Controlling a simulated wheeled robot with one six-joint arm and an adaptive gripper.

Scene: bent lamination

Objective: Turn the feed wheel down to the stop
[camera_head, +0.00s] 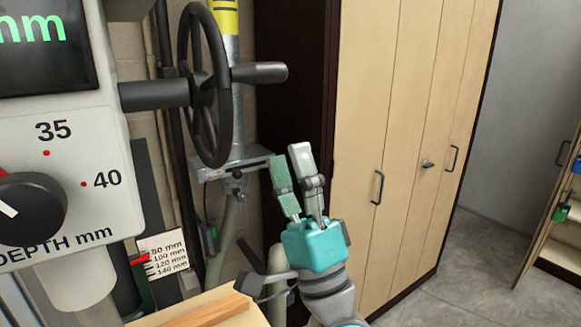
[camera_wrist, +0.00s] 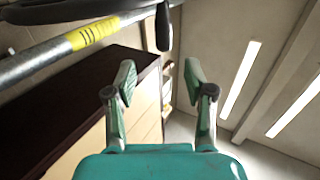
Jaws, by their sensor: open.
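The feed wheel (camera_head: 204,84) is a black spoked handwheel on a dark shaft at the right side of the machine, in the head view. Its black handle (camera_head: 259,73) sticks out to the right. My gripper (camera_head: 290,158) is open and empty, below and to the right of the handle, fingers pointing up and apart from the wheel. In the wrist view, my gripper (camera_wrist: 160,80) shows open fingers with nothing between them. There, a dark rounded end that looks like the handle (camera_wrist: 163,28) is above and between the fingertips.
The machine's depth dial (camera_head: 30,210) and a red-marked scale (camera_head: 163,257) are at left. A metal pipe with a yellow band (camera_head: 224,18) stands behind the wheel. A wooden cabinet (camera_head: 400,110) stands right of my gripper. A wooden piece (camera_head: 205,310) lies at the bottom. Open floor (camera_head: 470,270) shows at right.

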